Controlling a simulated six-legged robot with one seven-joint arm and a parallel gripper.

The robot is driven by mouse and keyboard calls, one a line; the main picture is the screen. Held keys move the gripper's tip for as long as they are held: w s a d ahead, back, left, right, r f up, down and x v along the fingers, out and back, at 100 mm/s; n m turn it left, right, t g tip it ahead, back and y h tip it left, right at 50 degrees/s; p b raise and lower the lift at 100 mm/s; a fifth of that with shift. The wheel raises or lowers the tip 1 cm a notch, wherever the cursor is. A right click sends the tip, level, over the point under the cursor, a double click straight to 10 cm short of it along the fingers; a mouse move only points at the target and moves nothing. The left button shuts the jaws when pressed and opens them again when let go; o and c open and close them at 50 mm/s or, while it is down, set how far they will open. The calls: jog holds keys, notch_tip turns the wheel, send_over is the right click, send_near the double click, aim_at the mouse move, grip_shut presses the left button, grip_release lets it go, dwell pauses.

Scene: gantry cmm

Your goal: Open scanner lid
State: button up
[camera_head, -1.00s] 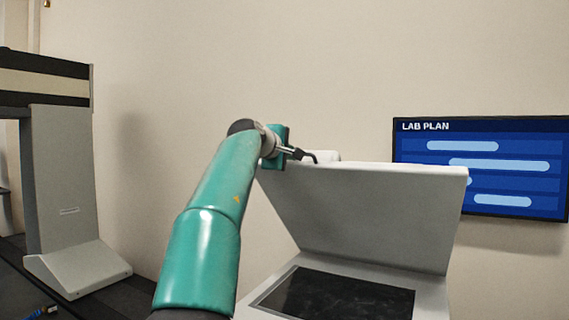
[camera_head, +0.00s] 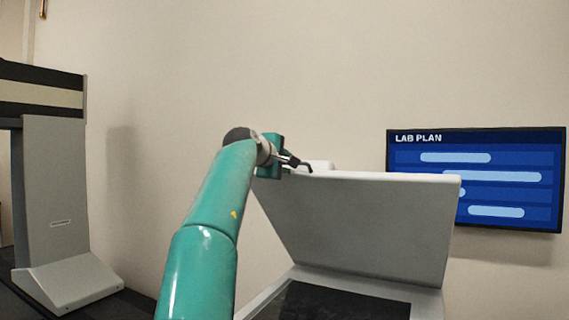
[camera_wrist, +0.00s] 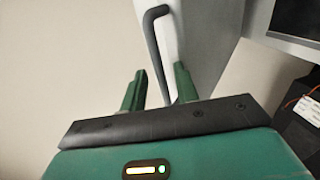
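The scanner lid (camera_head: 355,225) is a grey panel standing raised at a steep tilt above the scanner's dark glass bed (camera_head: 340,302). My gripper (camera_head: 285,160) is at the lid's upper left edge in the head view. In the wrist view, the two green fingers of my gripper (camera_wrist: 159,86) stand apart, with a dark bent handle bar (camera_wrist: 154,45) running between them. Gaps show on both sides of the bar, so the fingers do not look closed on it. The handle's far end meets the pale lid surface (camera_wrist: 195,40).
A blue LAB PLAN screen (camera_head: 480,180) hangs on the wall behind the lid at right. A grey gantry column (camera_head: 55,200) with a wide foot stands at left. Bare wall lies between the column and my arm.

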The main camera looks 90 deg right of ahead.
jog(key=v, duration=1.3)
jog(key=shift+w+a, duration=0.2)
jog(key=shift+a, duration=0.15)
jog(key=w+a+f+n+t+y, duration=0.1)
jog(key=w+a+f+t, duration=0.3)
jog(key=w, duration=0.3)
jog(key=w+a+f+t+y, duration=0.2)
jog(key=w+a+f, duration=0.3)
jog(key=w+f, duration=0.2)
jog(key=w+a+f+n+t+y, duration=0.1)
jog(key=w+a+f+t, duration=0.3)
jog(key=w, duration=0.4)
jog(key=w+a+f+t+y, duration=0.1)
jog(key=w+a+f, duration=0.25)
jog(key=a, duration=0.25)
jog(key=w+a+f+n+y, duration=0.1)
jog(key=w+a+f+y, duration=0.1)
jog(key=a+f, duration=0.35)
jog(key=w+a+f+t+y, duration=0.1)
jog(key=w+a+f, duration=0.15)
jog(key=a, duration=0.35)
jog(key=s+a+f+y, duration=0.3)
jog(key=a+f, duration=0.6)
jog(key=a, duration=0.4)
jog(key=s+a+f+n+y, duration=0.1)
jog(key=s+a+f+y, duration=0.2)
jog(key=a+f, duration=0.7)
jog(key=a, duration=0.4)
jog(key=shift+f+n, duration=0.15)
jog(key=shift+n, duration=0.15)
